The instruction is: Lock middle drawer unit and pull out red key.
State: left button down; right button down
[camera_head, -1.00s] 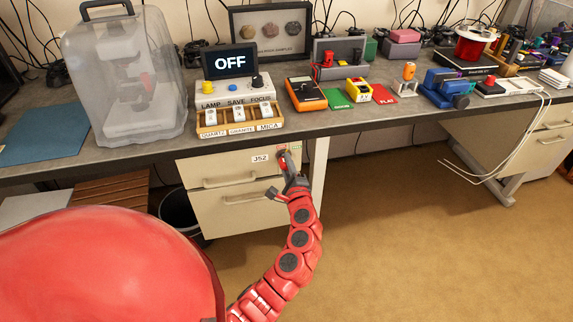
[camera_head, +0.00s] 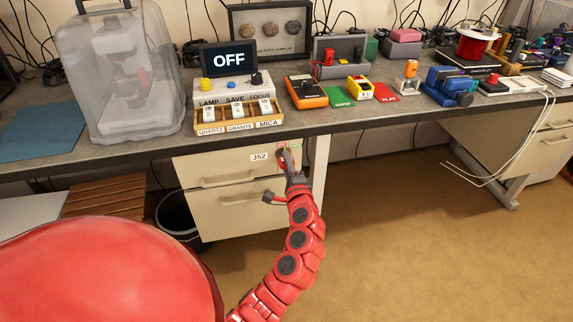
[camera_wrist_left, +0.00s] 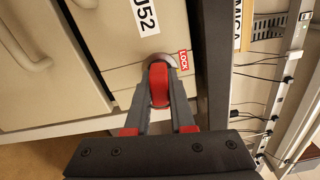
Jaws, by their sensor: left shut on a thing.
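The drawer unit (camera_head: 237,197) labelled J52 stands under the bench, with its drawers closed. Its lock is at the upper right of the front, beside a red LOCK label (camera_wrist_left: 184,60) in the left wrist view. A red key (camera_wrist_left: 159,84) sits at the round metal lock, its head between my left fingertips. My left gripper (camera_head: 286,160) is shut on the key head, which also shows red in the head view. How deep the key sits is hidden by the fingers. My right gripper is not in view.
The bench (camera_head: 345,120) overhangs the drawer unit, and its pale leg (camera_head: 319,170) stands close right of the lock. A dark bin (camera_head: 178,215) is left of the drawers. Open carpet (camera_head: 400,240) lies to the right.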

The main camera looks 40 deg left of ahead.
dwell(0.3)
pick_arm(q)
jog(key=shift+f+n+b, duration=0.1)
jog(key=shift+n+b, duration=0.4)
jog(key=shift+b, duration=0.2)
jog(key=shift+s+d, duration=0.3)
jog(key=shift+d, duration=0.1)
jog(key=shift+v, duration=1.75)
jog(key=shift+b+v, duration=0.5)
jog(key=shift+v, duration=2)
